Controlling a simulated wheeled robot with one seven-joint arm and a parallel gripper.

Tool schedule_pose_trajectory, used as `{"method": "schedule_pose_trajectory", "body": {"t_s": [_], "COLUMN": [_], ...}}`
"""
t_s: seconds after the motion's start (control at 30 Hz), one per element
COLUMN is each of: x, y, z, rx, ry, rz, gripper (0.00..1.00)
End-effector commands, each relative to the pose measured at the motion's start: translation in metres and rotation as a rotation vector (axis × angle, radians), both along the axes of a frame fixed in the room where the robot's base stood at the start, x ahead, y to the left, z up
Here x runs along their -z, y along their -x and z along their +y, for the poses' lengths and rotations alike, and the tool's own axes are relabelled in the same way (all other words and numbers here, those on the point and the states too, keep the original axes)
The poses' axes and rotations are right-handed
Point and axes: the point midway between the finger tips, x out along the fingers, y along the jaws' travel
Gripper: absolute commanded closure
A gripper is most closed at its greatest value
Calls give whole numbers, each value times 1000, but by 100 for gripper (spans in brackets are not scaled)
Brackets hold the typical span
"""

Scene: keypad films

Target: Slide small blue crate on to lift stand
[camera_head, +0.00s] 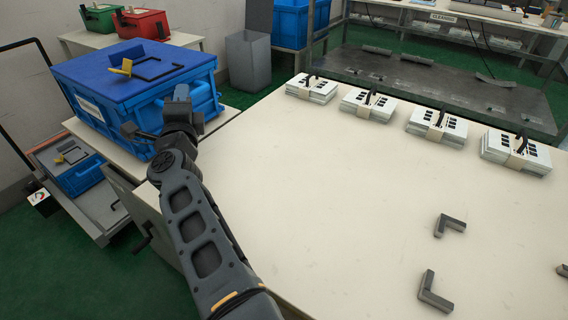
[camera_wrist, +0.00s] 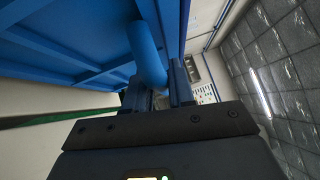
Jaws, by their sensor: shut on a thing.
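A large blue crate (camera_head: 135,95) with a lid and a white label stands on a pale surface at the left. My gripper (camera_head: 181,107) is at its right side, partly hidden by my own arm. In the wrist view my gripper (camera_wrist: 158,92) is shut on a round blue handle (camera_wrist: 148,55) beside the crate's ribbed blue wall (camera_wrist: 60,45). A smaller blue crate (camera_head: 84,178) sits lower at the left, on a grey platform (camera_head: 98,208) with a dark upright frame. This platform looks like the lift stand. My gripper is apart from the smaller crate.
The pale table (camera_head: 330,190) is mostly clear in the middle. Several strapped white stacks (camera_head: 368,104) line its far edge. Dark L-shaped brackets (camera_head: 436,291) lie at the right. A grey bin (camera_head: 249,62) stands behind. Green and red boxes (camera_head: 143,24) sit at the back left.

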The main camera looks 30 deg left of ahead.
Motion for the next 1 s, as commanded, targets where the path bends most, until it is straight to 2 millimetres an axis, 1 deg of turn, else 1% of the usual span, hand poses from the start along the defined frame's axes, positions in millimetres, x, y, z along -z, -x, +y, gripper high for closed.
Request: {"method": "schedule_pose_trajectory", "body": {"t_s": [0.13,0.37,0.4,0.7,0.87,0.9,1.0], "x": [-1,-2,-2,-1,0,5,4], "y": [0,0,0,0,0,1,2], "z": [7,7,7,7,7,6,6], "rx": [-2,-1,-1,-1,-1,-1,-1], "ry": [-3,-2,-2,-1,-1,9,6], "rz": [-2,-1,-1,0,0,2,2], "gripper": [100,100,76,47,47,47,47]}}
